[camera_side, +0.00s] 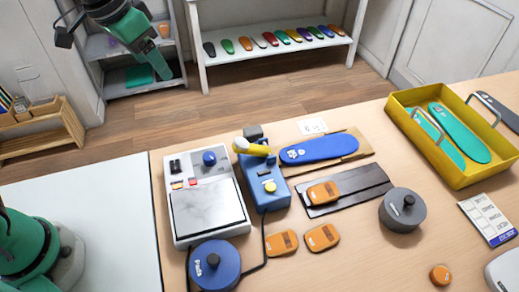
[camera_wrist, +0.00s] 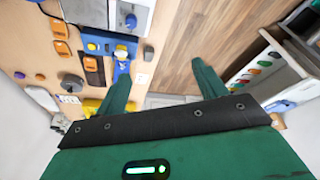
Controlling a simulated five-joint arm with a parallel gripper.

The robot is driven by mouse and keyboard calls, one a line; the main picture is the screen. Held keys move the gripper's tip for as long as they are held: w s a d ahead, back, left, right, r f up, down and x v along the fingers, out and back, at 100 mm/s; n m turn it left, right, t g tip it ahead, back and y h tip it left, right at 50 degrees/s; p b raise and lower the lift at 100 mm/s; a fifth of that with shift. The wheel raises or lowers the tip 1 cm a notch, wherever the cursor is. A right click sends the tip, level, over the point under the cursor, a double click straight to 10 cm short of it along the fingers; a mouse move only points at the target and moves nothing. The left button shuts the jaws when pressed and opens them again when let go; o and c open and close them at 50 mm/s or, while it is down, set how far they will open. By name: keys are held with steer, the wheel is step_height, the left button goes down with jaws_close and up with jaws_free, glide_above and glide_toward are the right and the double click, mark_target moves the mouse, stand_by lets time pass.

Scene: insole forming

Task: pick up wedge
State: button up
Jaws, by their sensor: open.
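Several small orange pieces that look like wedges lie on the wooden table. One orange piece (camera_side: 323,193) rests on a dark plate, and two more, a left one (camera_side: 281,242) and a right one (camera_side: 321,237), lie in front of it. I cannot tell which one is meant. In the wrist view orange pieces show at the upper left, one on the dark plate (camera_wrist: 90,64) and another (camera_wrist: 61,47) nearby. My gripper (camera_wrist: 160,70) is open and empty, its two green fingers wide apart. In the side view my gripper (camera_side: 153,56) is at the top left, far from the pieces.
A blue press (camera_side: 268,188) with a yellow handle stands beside a white scale-like device (camera_side: 208,205). A blue round weight (camera_side: 214,265) and grey round weight (camera_side: 401,210) flank the pieces. A yellow tray (camera_side: 459,178) holds green insoles. A blue insole (camera_side: 313,149) lies behind.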

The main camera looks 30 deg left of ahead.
steer(key=w+d+f+m+g, duration=0.1)
steer(key=w+d+f+m, duration=0.15)
steer(key=w+d, duration=0.5)
steer(key=m+g+y, duration=0.1)
steer(key=m+g, duration=0.1)
steer(key=m, duration=0.2)
glide_toward(319, 193)
steer(key=shift+w+n, duration=0.25)
steer(key=shift+w, duration=0.05)
steer(key=shift+s+a+f, duration=0.1)
steer(key=shift+f, duration=1.85)
steer(key=shift+s+f, duration=0.1)
steer(key=shift+f, duration=1.9)
steer(key=c, duration=1.1)
